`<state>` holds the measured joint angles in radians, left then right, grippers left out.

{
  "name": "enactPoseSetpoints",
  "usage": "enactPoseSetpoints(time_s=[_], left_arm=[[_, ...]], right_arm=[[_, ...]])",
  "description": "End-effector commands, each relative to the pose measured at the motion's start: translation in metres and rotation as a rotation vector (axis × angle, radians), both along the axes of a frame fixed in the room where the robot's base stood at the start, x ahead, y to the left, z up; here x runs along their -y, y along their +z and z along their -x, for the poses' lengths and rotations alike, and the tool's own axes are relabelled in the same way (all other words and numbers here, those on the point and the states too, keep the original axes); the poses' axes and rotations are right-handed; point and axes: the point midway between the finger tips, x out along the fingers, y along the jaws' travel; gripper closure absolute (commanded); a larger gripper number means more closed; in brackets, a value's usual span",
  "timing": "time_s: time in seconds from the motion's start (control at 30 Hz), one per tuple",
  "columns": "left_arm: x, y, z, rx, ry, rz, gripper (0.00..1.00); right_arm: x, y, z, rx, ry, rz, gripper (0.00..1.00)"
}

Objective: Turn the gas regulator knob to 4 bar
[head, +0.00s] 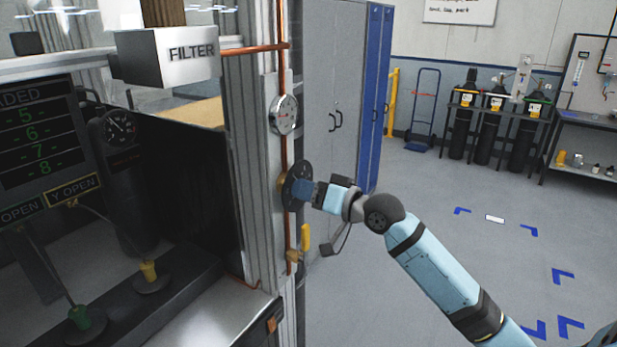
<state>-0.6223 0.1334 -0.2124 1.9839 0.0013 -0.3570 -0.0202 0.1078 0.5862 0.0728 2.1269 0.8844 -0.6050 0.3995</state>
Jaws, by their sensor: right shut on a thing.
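My left gripper is not in view.
A yellow valve lever (305,239) hangs just below the dial. The grey frame post (251,170) and the FILTER box (170,58) stand to the left. Tall grey cabinets (335,85) stand behind. Gas cylinders (491,120) stand far right; the floor between is open.

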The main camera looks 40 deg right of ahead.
Motion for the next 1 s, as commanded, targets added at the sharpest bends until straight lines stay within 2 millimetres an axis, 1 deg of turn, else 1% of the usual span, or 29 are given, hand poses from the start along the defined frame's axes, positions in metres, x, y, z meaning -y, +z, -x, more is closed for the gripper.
enactPoseSetpoints(time_s=[0.03,0.2,0.33,0.6,0.8,1.0], left_arm=[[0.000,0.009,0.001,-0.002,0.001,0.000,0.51],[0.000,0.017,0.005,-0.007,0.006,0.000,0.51],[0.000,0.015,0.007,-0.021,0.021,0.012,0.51],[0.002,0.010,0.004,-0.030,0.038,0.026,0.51],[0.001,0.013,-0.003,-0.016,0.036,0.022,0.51],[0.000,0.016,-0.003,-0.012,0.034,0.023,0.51]], right_arm=[[0.000,0.005,0.000,-0.018,0.000,-0.043,0.80],[0.000,0.003,0.000,-0.079,-0.002,-0.192,0.80],[0.000,0.002,0.000,-0.125,0.000,-0.308,0.80],[-0.001,0.001,0.000,-0.221,0.000,-0.544,0.80],[-0.001,0.002,0.000,-0.290,-0.001,-0.711,0.80],[-0.001,0.002,0.000,-0.348,0.000,-0.848,0.80]])
